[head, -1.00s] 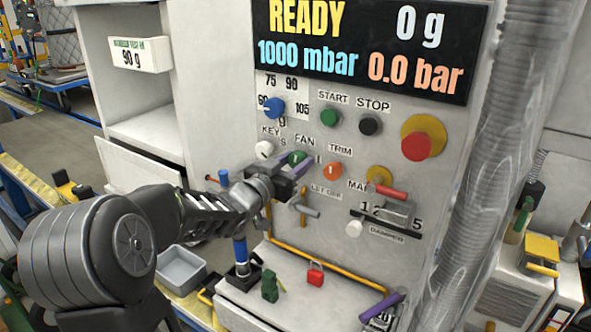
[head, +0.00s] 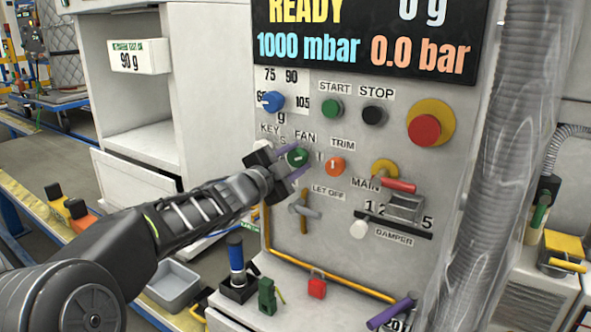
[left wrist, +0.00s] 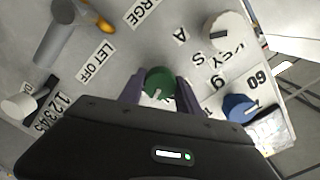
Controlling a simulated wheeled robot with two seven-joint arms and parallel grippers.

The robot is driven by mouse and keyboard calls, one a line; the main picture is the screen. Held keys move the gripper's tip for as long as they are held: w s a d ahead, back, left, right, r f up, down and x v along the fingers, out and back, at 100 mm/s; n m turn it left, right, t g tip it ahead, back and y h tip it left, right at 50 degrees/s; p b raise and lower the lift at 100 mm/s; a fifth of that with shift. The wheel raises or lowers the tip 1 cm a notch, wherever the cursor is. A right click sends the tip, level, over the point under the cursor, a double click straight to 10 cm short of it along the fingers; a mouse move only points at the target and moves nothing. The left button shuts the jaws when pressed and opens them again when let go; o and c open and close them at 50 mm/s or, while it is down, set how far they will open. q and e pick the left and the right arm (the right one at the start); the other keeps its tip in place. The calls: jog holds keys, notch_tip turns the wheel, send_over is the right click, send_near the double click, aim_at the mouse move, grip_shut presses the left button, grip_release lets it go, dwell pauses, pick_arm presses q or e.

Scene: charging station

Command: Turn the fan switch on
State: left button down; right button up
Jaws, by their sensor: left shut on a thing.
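The fan switch (head: 297,157) is a green round knob with a white mark, under the FAN label on the grey panel. It also shows in the left wrist view (left wrist: 158,83), between two purple fingers. My left gripper (head: 297,160) reaches in from the left and is shut on the fan switch, one finger on each side of it. In the wrist view the white mark on the knob is tilted. My right gripper is not in view.
The orange trim knob (head: 336,166) sits close to the right, and the blue dial (head: 272,101) is above. The let-off valve handle (head: 304,205) is just below. A red main handle (head: 398,185) sticks out further right. A ribbed clear hose (head: 487,150) runs down the right side.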

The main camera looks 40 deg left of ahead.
pick_arm(q)
jog(key=m+b, duration=0.2)
jog(key=m, duration=0.2)
jog(key=shift+f+m, duration=0.1)
jog(key=shift+m, duration=0.2)
dwell(0.4)
jog(key=c, duration=0.9)
grip_release()
jog(key=shift+o, duration=0.2)
jog(key=s, duration=0.7)
jog(key=shift+s+d, duration=0.4)
